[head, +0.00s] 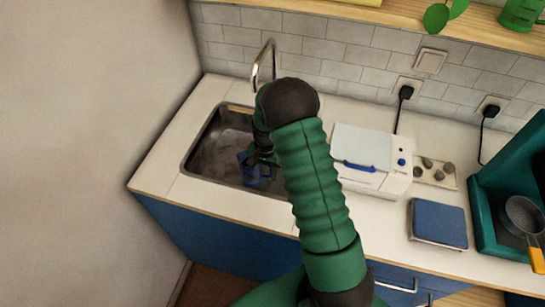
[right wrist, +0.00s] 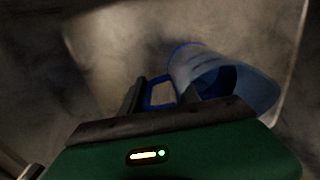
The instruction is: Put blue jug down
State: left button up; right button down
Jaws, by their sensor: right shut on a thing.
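The blue jug (head: 252,172) is in the sink (head: 188,163), low over its basin, in the head view. In the right wrist view the jug (right wrist: 222,78) lies tilted, with its open mouth toward the lower right and its handle (right wrist: 160,93) at the left. My right gripper (head: 262,158) reaches down into the sink and is shut on the jug's handle; it also shows in the right wrist view (right wrist: 160,98). I cannot tell whether the jug touches the sink floor. My left gripper is not in view.
The tap (head: 263,62) rises behind the sink, close to my right arm. A white appliance with a blue handle (head: 362,150) stands right of the sink. A blue-topped scale (head: 438,222) and a pan (head: 522,214) are farther right. The counter left of the basin is clear.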

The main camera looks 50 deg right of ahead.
jog(key=d, duration=0.1)
jog(key=w+d, duration=0.2)
jog(key=shift+d+r, duration=0.2)
jog(key=shift+d, duration=0.2)
jog(key=d, duration=0.1)
jog(key=w+d, duration=0.1)
jog(key=d, duration=0.1)
jog(key=shift+w+f, duration=0.15)
jog(key=shift+w, duration=0.2)
jog(key=shift+f, duration=0.35)
jog(key=shift+d+f, duration=0.1)
jog(key=shift+d, duration=0.05)
jog(key=c, duration=0.9)
grip_release()
notch_tip(320, 180, up, 12)
